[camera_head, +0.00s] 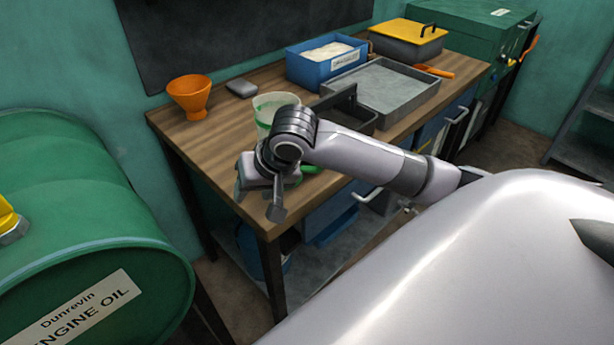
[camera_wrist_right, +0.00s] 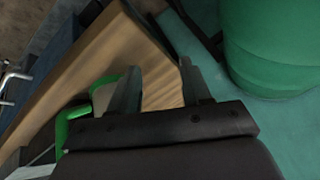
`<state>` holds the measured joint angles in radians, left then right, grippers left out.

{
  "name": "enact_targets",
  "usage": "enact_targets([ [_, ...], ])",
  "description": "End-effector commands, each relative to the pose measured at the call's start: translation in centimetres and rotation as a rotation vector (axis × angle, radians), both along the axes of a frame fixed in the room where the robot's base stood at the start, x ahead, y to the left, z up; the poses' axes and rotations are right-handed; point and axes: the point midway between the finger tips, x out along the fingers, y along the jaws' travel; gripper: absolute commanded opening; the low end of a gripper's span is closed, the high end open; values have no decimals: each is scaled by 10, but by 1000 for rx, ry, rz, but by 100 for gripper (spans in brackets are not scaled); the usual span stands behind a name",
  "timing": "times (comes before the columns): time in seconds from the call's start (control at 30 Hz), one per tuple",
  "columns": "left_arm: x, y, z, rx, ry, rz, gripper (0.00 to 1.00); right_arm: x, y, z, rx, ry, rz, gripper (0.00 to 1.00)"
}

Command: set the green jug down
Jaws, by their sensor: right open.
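My right gripper (camera_head: 257,197) is open and empty in front of the jug, near the bench's front left corner. In the right wrist view, the jug (camera_wrist_right: 102,94) lies just left of the fingers (camera_wrist_right: 160,85), outside the gap. I cannot tell whether a finger touches it. My left gripper is not in view.
The workbench (camera_head: 222,143) also holds an orange funnel (camera_head: 190,96), a grey block (camera_head: 241,88), a blue bin (camera_head: 320,65), a grey metal tray (camera_head: 385,88) and a dark open-topped box (camera_head: 350,108). Bare wood shows around the funnel.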

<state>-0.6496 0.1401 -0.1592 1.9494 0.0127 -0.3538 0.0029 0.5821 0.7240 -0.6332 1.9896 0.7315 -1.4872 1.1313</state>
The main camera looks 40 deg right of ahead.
Motion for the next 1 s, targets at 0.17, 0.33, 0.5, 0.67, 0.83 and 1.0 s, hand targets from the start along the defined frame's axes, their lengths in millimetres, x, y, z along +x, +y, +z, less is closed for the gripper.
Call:
enact_targets([
  [0.17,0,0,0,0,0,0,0,-12,38,-53,73,-104,154,48],
  [0.33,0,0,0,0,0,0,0,-29,56,-90,89,-221,240,48],
  [0.5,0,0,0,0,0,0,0,-55,60,-126,54,-331,288,48],
  [0.67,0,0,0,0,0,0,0,-94,53,-161,-43,-420,322,48],
  [0.83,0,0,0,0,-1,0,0,-141,37,-189,-188,-475,360,48],
  [1.0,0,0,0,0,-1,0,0,-171,26,-201,-292,-496,395,48],
])
